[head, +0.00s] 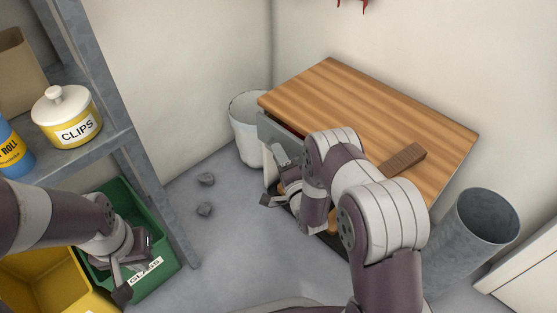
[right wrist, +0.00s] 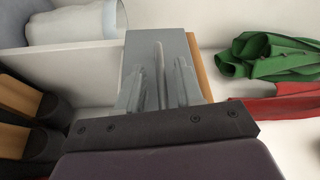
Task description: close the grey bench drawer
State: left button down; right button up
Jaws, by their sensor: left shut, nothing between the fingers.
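The grey drawer front (head: 277,128) shows under the left part of the wooden bench top (head: 350,105); my right arm hides the rest. How far the drawer stands out I cannot tell. In the right wrist view the grey front (right wrist: 190,50) lies just ahead of my right gripper (right wrist: 160,88). Its fingers are apart, with a slim upright grey bar (right wrist: 160,65) between them; contact is unclear. In the head view my right gripper (head: 274,178) is beside the bench's front. My left gripper (head: 135,268) is shut and empty over the green bin.
A white bucket (head: 245,140) stands beyond the bench, a grey metal bin (head: 485,220) at its right. A brown block (head: 403,159) lies on top. A shelf (head: 110,145), green bin (head: 165,245) and yellow bin (head: 45,280) are at left. Grey lumps (head: 205,180) lie on open floor.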

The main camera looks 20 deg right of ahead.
aim_at(292, 153)
jog(key=shift+w+r, duration=0.1)
jog(key=shift+w, duration=0.3)
grip_shut()
jog(key=shift+w+d, duration=0.5)
jog(key=shift+d, duration=0.3)
jog(key=shift+w+d, duration=0.45)
jog(key=shift+d, duration=0.35)
jog(key=shift+d+r, duration=0.1)
grip_release()
jog(key=shift+w+d, duration=0.1)
